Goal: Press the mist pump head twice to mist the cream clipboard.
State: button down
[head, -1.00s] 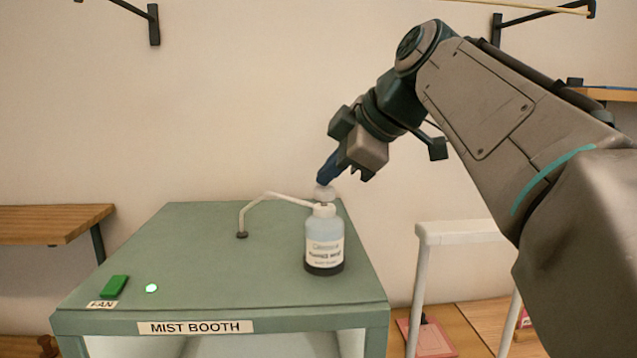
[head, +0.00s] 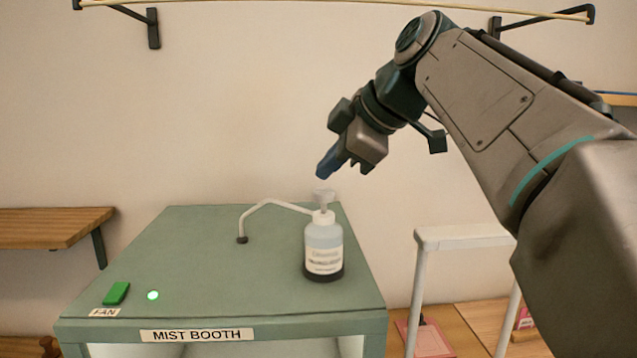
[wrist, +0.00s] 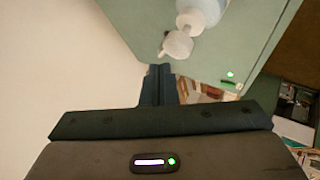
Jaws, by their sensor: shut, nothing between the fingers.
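The mist bottle (head: 323,249) stands upright on top of the green mist booth (head: 205,262), with a dark base and a pale label. Its white pump head (head: 324,196) stands up on a short stem, and a thin white tube runs left from the neck to the booth top. My gripper (head: 323,172) is shut and empty, pointing down just above the pump head with a small gap. In the wrist view, the pump head (wrist: 178,45) shows just beyond the shut fingertips (wrist: 160,70). The cream clipboard is not visible; most of the booth's inside is hidden.
A green fan switch (head: 117,293) and a lit green light (head: 153,295) are at the booth's front left. A white frame (head: 463,240) stands right of the booth. A pink board (head: 425,339) lies at lower right. A wooden shelf (head: 50,228) is at left.

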aim_at(330, 190)
notch_tip(330, 190, up, 5)
jog(key=p, duration=0.4)
dwell(0.3)
dwell(2.4)
